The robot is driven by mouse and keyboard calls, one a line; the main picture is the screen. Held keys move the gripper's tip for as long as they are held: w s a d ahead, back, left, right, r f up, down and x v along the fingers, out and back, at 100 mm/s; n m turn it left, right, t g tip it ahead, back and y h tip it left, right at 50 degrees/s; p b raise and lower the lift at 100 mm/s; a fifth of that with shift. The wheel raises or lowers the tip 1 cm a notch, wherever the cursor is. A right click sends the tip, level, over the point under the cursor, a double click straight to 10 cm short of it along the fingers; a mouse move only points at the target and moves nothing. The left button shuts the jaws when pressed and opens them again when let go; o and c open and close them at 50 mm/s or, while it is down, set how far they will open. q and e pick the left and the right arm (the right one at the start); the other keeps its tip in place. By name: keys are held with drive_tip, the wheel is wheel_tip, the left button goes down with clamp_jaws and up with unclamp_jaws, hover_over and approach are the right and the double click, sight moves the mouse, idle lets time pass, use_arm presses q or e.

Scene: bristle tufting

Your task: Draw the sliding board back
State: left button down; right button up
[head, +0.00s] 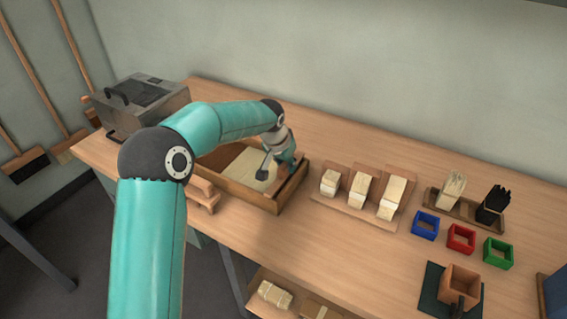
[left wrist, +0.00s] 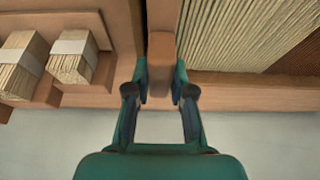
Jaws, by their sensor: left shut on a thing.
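The sliding board shows in the left wrist view as an upright-edged wooden piece (left wrist: 162,52) between the fingers. It belongs to the wooden box (head: 245,193), which lies at the back left of the bench in the head view. My left gripper (head: 283,158) reaches down at the box's right end; its fingertips (left wrist: 160,92) are shut on the board, one on each side. Pale bristles (left wrist: 240,35) lie in the box, just right of the board in the left wrist view. In the head view the gripper hides much of the board. My right gripper is out of view.
Bristle bundles (head: 359,190) stand in a wooden rack close to the box's right end. Blue (head: 426,226), red (head: 461,240) and green (head: 498,253) cups stand further right. A grey machine (head: 140,105) is at the left. The bench's back strip is clear.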

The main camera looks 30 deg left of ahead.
use_arm(q)
drive_tip(key=c, duration=1)
unclamp_jaws()
drive_tip(key=shift+d+r, duration=0.1)
drive_tip(key=shift+d, duration=0.25)
drive_tip(key=shift+a, duration=0.15)
drive_tip(key=v, duration=1.1)
drive_tip(key=shift+s+r, duration=0.2)
drive_tip(key=shift+r, duration=0.15)
